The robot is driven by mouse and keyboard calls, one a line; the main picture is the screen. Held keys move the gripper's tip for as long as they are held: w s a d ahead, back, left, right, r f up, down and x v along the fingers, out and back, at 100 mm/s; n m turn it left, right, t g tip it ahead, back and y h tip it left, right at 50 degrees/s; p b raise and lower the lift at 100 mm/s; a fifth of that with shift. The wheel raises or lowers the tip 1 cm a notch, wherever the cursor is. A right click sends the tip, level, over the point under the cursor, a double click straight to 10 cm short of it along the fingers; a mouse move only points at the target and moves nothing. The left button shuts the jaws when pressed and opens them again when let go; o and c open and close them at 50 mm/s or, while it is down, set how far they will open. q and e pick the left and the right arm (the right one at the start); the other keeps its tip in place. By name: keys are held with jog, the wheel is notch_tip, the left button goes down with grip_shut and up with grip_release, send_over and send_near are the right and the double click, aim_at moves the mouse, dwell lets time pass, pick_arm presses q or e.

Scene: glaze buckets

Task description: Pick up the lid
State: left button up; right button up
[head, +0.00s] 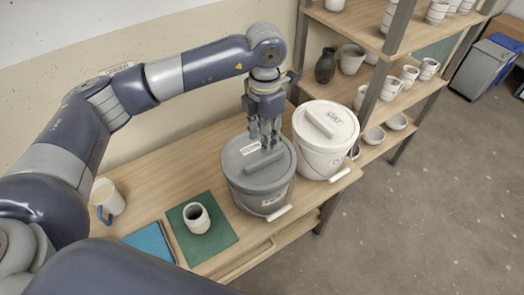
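A grey bucket (258,200) with a grey lid (237,161) stands on the wooden table. The lid lies flat on its rim and has a raised bar handle (262,171) and a small pale label. A white bucket (318,163) with a white lid (343,118) stands just behind it to the right; that lid also has a bar handle and dark lettering. My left gripper (266,144) points down over the grey lid, by the far end of its handle. Whether its fingers touch the handle or are apart is too small to tell. My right gripper is not in view.
On the table, a white cup (197,217) stands on a green mat (222,238), beside a blue book-like item (148,243) and a pale jug (107,197) with a blue handle. A shelf (400,88) with pots and cups stands behind right. The floor at right is open.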

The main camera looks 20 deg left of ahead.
aim_at(263, 159)
pick_arm(q)
jog(key=f, duration=0.3)
jog(key=shift+s+f+p, duration=0.25)
jog(key=shift+s+p, duration=0.1)
jog(key=shift+s, duration=0.05)
jog(key=shift+w+f, duration=0.1)
jog(key=shift+f, duration=0.2)
jog(key=shift+w+f+p, duration=0.1)
jog(key=shift+f+p, duration=0.2)
jog(key=f, duration=0.1)
jog(key=f+p, duration=0.1)
jog(key=f, duration=0.1)
jog(key=f+p, duration=0.1)
jog(key=shift+w+f, duration=0.15)
jog(key=shift+w, duration=0.1)
jog(key=shift+f, duration=0.2)
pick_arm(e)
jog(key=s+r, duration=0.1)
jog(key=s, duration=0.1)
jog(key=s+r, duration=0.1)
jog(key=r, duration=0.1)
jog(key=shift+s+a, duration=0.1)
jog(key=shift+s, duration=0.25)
pick_arm(q)
jog(key=shift+f+b, duration=0.2)
jog(key=shift+b, duration=0.3)
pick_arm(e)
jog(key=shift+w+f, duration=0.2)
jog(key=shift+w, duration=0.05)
